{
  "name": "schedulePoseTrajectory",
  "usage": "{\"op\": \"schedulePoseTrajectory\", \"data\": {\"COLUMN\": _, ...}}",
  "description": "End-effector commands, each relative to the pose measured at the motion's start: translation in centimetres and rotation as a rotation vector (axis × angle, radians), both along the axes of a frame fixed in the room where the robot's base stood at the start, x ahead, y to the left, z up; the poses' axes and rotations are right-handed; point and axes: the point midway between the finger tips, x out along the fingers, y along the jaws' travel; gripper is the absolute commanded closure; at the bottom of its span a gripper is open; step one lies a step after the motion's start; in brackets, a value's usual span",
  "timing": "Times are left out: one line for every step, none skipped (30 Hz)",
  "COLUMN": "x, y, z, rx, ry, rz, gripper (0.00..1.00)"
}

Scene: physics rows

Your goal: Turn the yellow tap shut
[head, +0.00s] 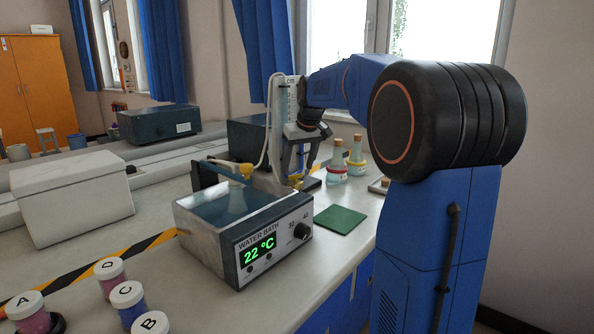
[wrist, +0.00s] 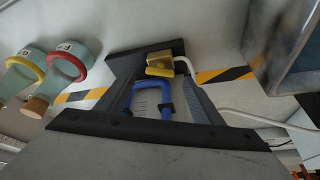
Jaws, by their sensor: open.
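The yellow tap (head: 295,180) shows in the head view low beside the clear graduated column (head: 281,100), just below my gripper (head: 300,165). In the wrist view the yellow tap (wrist: 160,64) is a small block at the far end of the jaws, with a pale tube leading off it to the right. My gripper (wrist: 152,75) is open, with its dark fingers on either side of a blue U-shaped bracket (wrist: 150,86) and the graduated column. I cannot tell whether the fingers touch the tap. The angle of its handle is unclear.
Corked flasks (head: 337,168) with coloured rings stand close on the right. A green mat (head: 340,219) lies in front. Lettered jars (head: 128,299) stand at the front left.

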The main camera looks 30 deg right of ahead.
Motion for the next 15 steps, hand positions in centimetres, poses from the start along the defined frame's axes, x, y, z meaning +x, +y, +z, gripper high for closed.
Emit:
{"op": "schedulePoseTrajectory", "data": {"x": -0.4, "y": 0.0, "z": 1.1, "rx": -0.001, "ry": -0.004, "rz": 0.000, "gripper": 0.39}}
{"op": "schedulePoseTrajectory", "data": {"x": -0.6, "y": 0.0, "z": 1.6, "rx": -0.001, "ry": -0.004, "rz": 0.000, "gripper": 0.39}}
{"op": "schedulePoseTrajectory", "data": {"x": -0.9, "y": 0.0, "z": 2.4, "rx": -0.001, "ry": -0.003, "rz": 0.000, "gripper": 0.39}}
{"op": "schedulePoseTrajectory", "data": {"x": -1.1, "y": 0.0, "z": 2.9, "rx": -0.001, "ry": -0.004, "rz": 0.000, "gripper": 0.39}}
{"op": "schedulePoseTrajectory", "data": {"x": -1.3, "y": 0.0, "z": 3.5, "rx": -0.001, "ry": -0.003, "rz": 0.000, "gripper": 0.39}}
{"op": "schedulePoseTrajectory", "data": {"x": -1.7, "y": 0.1, "z": 4.2, "rx": -0.001, "ry": -0.003, "rz": 0.000, "gripper": 0.39}}
{"op": "schedulePoseTrajectory", "data": {"x": -1.9, "y": 0.1, "z": 4.8, "rx": -0.001, "ry": -0.004, "rz": 0.000, "gripper": 0.39}}
{"op": "schedulePoseTrajectory", "data": {"x": -2.1, "y": 0.1, "z": 5.4, "rx": -0.001, "ry": -0.003, "rz": 0.000, "gripper": 0.39}}
{"op": "schedulePoseTrajectory", "data": {"x": -2.5, "y": 0.1, "z": 6.1, "rx": -0.001, "ry": -0.004, "rz": 0.000, "gripper": 0.39}}
{"op": "schedulePoseTrajectory", "data": {"x": -2.7, "y": 0.1, "z": 6.6, "rx": -0.001, "ry": -0.003, "rz": 0.000, "gripper": 0.39}}
{"op": "schedulePoseTrajectory", "data": {"x": -2.9, "y": 0.1, "z": 7.2, "rx": -0.001, "ry": -0.003, "rz": 0.000, "gripper": 0.39}}
{"op": "schedulePoseTrajectory", "data": {"x": -3.2, "y": 0.1, "z": 7.9, "rx": -0.001, "ry": -0.003, "rz": 0.000, "gripper": 0.39}}
{"op": "schedulePoseTrajectory", "data": {"x": -3.5, "y": 0.1, "z": 8.4, "rx": -0.001, "ry": -0.002, "rz": 0.000, "gripper": 0.39}}
{"op": "schedulePoseTrajectory", "data": {"x": -3.6, "y": 0.1, "z": 9.0, "rx": -0.001, "ry": -0.003, "rz": 0.000, "gripper": 0.39}}
{"op": "schedulePoseTrajectory", "data": {"x": -3.9, "y": 0.1, "z": 9.6, "rx": -0.001, "ry": -0.003, "rz": -0.001, "gripper": 0.39}}
